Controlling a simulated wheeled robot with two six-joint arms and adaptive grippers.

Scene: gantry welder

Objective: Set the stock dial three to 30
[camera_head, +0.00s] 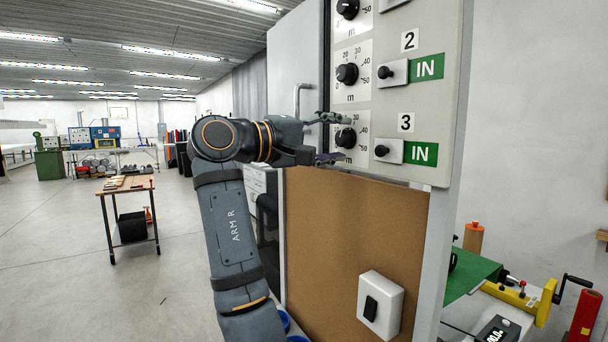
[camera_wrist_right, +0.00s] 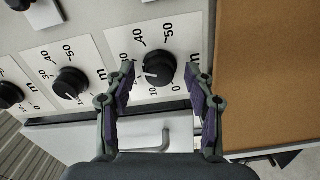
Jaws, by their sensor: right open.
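Stock dial three is a black knob (camera_head: 345,138) on a white scale plate, beside the label 3 (camera_head: 405,122) on the grey panel. In the right wrist view the knob (camera_wrist_right: 159,67) sits between my right gripper's fingers (camera_wrist_right: 160,75). A pale mark on it seems to point to the lower left, near the low numbers; the exact reading is unclear. My right gripper (camera_head: 334,138) is open, one finger above the knob and one below in the head view. I cannot tell whether either finger touches it. My left gripper is not in view.
Dial two (camera_head: 347,74) sits just above dial three. A black knob (camera_head: 382,150) and a green IN sign (camera_head: 420,154) are to its right. A cabinet handle (camera_head: 302,98) stands out at the left. A brown board (camera_head: 340,235) with a white switch box (camera_head: 381,304) lies below.

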